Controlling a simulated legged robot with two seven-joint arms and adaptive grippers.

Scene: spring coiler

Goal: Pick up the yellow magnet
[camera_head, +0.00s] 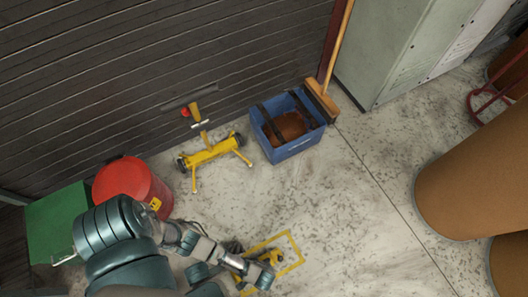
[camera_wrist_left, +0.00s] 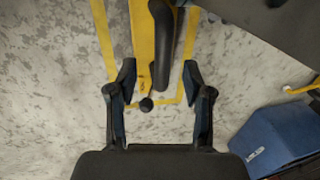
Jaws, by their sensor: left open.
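The yellow magnet (camera_head: 273,257) lies on the concrete floor inside a yellow painted outline, low in the head view and partly hidden by my left arm. In the left wrist view its yellow body (camera_wrist_left: 142,45) and thick black handle (camera_wrist_left: 163,42) show beyond and between my fingers. A small black knob is nearer to me. My left gripper (camera_wrist_left: 158,85) is open, its two fingers spread to either side of the magnet's near end, with nothing clamped. In the head view the left gripper (camera_head: 262,276) is beside the magnet. My right gripper is not in view.
A red drum (camera_head: 133,183) and green box (camera_head: 60,222) stand left. A yellow wheeled device (camera_head: 208,153) and a blue crate (camera_head: 296,146) with a broom (camera_head: 321,98) stand by the shuttered wall. Brown cylinders (camera_head: 475,185) stand right. The middle floor is clear.

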